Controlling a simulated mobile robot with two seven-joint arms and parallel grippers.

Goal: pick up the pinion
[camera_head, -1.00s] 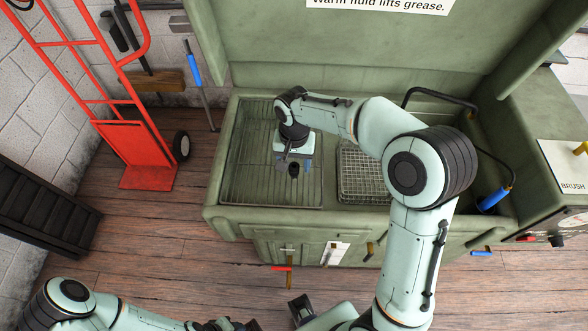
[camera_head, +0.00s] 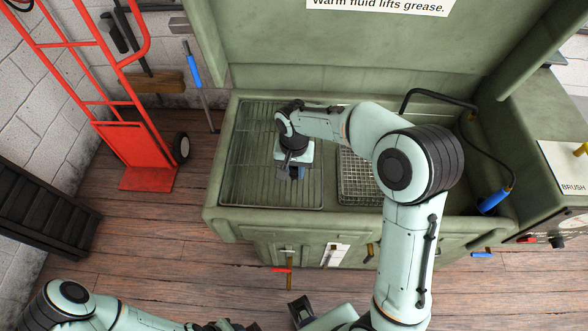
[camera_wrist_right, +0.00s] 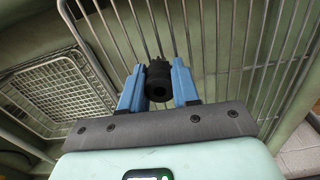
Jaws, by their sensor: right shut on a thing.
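My right gripper (camera_head: 291,174) is over the wire rack in the left half of the green wash basin, pointing down. In the right wrist view its two blue fingers (camera_wrist_right: 158,70) are shut on the pinion (camera_wrist_right: 159,84), a small black toothed cylinder with a hole in its end. The pinion sits between the fingertips, with a narrower black shaft running beyond it over the rack bars. In the head view the pinion is mostly hidden by the gripper.
The wire rack (camera_head: 245,175) around the gripper looks bare. A mesh basket (camera_head: 358,178) stands right of it. A black hose with a blue-handled brush (camera_head: 492,199) hangs at the basin's right. A red hand truck (camera_head: 135,150) stands on the floor at left.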

